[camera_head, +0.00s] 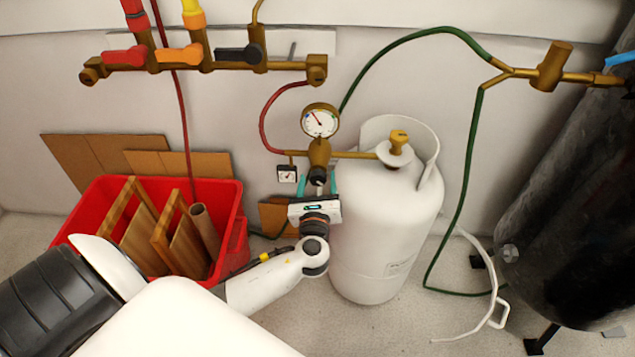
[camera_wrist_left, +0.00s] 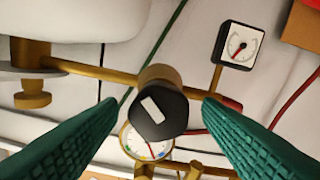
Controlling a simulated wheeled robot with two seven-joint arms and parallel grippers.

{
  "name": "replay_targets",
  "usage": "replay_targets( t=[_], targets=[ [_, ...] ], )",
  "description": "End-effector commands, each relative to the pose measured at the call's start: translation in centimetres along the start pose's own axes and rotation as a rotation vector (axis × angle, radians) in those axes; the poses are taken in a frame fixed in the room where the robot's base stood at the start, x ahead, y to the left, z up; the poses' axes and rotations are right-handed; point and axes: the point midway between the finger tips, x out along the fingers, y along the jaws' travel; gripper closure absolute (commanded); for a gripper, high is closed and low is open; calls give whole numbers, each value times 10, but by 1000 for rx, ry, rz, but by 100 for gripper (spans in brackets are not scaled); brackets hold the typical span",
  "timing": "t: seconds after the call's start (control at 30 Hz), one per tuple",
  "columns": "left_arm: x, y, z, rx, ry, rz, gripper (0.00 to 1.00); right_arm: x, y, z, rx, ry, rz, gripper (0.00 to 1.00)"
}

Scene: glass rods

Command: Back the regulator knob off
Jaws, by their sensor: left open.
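The regulator's black knob (camera_head: 318,175) sits on the brass regulator body (camera_head: 319,152), below a round white gauge (camera_head: 320,121). In the left wrist view the knob (camera_wrist_left: 158,115) faces the camera and has a pale bar mark on its face. My left gripper (camera_head: 317,184) is at the knob, with its green fingers spread. In the left wrist view the fingers (camera_wrist_left: 157,122) stand apart on both sides of the knob, with visible gaps between them and it. A small square gauge (camera_wrist_left: 238,45) is beside the regulator. My right gripper is out of view.
A white gas cylinder (camera_head: 385,235) with a brass valve (camera_head: 398,143) stands right of my gripper. A red crate (camera_head: 232,215) with wooden pieces is at left. Colored-handled valves line the manifold (camera_head: 230,65) above. A green hose (camera_head: 465,170) runs to the right.

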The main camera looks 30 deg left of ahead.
Motion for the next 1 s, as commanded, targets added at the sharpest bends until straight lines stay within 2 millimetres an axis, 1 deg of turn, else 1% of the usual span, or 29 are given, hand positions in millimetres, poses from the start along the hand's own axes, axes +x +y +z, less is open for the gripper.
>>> replay_targets(
  t=[0.1,0.33,0.57,0.6,0.83,1.0],
  targets=[
    [4,0,0,0,1,0,41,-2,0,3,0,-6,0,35],
    [4,0,0,0,0,0,41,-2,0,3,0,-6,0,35],
    [4,0,0,0,0,0,78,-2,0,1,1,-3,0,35],
    [4,0,0,0,0,0,85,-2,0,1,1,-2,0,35],
    [4,0,0,-18,0,0,85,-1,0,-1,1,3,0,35],
    [4,0,1,-84,-1,1,85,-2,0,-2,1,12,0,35]
  ],
)
